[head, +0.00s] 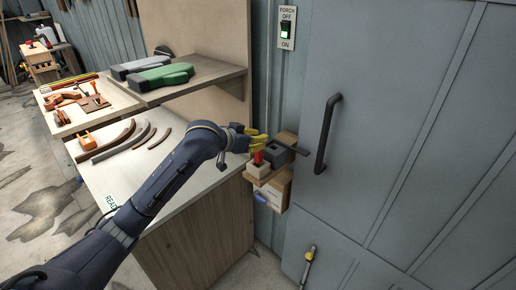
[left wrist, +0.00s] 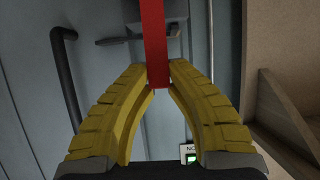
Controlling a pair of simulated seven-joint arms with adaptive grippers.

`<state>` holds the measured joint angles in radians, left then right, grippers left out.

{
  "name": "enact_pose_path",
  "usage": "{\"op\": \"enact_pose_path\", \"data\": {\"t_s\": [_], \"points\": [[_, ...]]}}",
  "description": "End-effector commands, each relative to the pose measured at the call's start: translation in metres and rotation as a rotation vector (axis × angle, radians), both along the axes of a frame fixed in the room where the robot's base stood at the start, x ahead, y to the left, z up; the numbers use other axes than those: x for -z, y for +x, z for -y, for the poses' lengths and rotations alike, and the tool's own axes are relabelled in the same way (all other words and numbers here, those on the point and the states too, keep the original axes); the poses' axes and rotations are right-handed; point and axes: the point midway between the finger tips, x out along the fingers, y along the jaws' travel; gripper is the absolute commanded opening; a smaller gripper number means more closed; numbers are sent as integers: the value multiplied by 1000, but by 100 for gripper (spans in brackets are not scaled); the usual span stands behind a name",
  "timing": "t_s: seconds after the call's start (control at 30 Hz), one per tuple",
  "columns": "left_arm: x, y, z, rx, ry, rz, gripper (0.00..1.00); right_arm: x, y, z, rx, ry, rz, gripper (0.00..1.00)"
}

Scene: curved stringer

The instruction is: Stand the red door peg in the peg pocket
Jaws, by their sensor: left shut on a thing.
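The red door peg (head: 258,158) is held in the yellow fingers of my left gripper (head: 257,142), by the wall next to the grey door. In the left wrist view the fingers (left wrist: 158,75) close on both sides of the red peg (left wrist: 155,35), which runs to the top edge of the picture. A pale block (head: 259,171), which looks like the peg pocket, sits on a small wooden shelf directly under the peg. The peg's lower end meets the block's top in the picture; I cannot tell whether it is inside. My right gripper is not in view.
The grey door has a black handle (head: 327,134). A wooden box (head: 274,190) hangs below the shelf. A workbench (head: 120,160) with curved strips and tools is at the left. A switch (head: 286,30) is on the wall.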

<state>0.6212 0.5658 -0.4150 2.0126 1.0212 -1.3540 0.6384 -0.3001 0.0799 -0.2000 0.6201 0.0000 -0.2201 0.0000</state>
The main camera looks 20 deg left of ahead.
Motion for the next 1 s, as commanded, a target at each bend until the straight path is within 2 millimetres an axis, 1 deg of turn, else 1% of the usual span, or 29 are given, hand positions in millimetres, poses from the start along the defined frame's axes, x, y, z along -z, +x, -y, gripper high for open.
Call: {"op": "enact_pose_path", "data": {"t_s": [0.33,0.77,0.8,0.97,1.0], "points": [[35,0,0,-1,-1,-3,0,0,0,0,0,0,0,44],[39,0,0,0,0,0,0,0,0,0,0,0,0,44],[39,0,0,0,0,0,19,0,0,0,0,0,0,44],[39,0,0,0,0,0,38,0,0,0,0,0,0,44],[39,0,0,0,0,0,39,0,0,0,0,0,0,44]]}}
